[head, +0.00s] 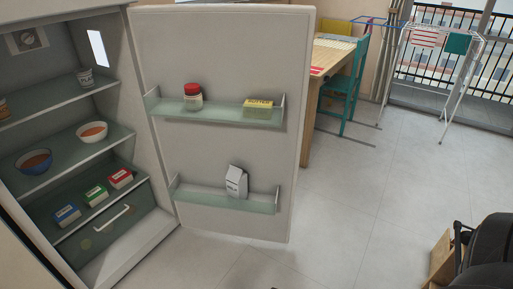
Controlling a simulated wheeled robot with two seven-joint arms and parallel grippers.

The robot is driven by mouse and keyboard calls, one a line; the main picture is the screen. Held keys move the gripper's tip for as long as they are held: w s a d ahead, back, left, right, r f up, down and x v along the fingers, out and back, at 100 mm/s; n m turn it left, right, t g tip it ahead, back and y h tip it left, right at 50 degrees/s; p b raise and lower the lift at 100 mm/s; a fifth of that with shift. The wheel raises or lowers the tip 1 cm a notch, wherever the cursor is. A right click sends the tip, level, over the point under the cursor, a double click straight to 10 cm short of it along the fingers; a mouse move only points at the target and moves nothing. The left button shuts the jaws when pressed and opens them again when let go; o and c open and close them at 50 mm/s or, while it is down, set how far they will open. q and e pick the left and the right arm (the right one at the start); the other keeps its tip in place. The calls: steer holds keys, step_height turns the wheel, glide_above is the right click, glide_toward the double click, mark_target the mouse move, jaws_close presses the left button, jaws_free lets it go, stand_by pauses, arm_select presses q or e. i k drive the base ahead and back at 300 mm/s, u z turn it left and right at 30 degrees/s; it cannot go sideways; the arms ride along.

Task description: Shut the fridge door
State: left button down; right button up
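The fridge (150,255) stands at the left with its inside showing. Its door (220,65) is wide open, swung out to the right, with the inner face towards me. The door's upper shelf (215,112) holds a red-lidded jar (193,97) and a yellow butter pack (258,108). Its lower shelf (225,200) holds a white carton (236,182). Inside the fridge are two bowls, a small cup and several small boxes on glass shelves, above a drawer with a white handle. The door's outer face is hidden. Neither of my grippers is in view.
Grey tiled floor (355,215) is clear right of the door. Behind the door are a wooden table (312,110) and a teal chair (347,90). A drying rack (470,90) stands by the balcony railing. A dark object (490,255) is cut off at lower right.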

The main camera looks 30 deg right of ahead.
mark_target(236, 53)
steer(key=z, duration=2.25)
steer(key=i, duration=3.95)
steer(key=u, duration=4)
steer(key=i, duration=0.5)
steer(key=u, duration=0.65)
steer(key=k, duration=0.55)
steer(key=z, duration=0.4)
steer(key=i, duration=0.55)
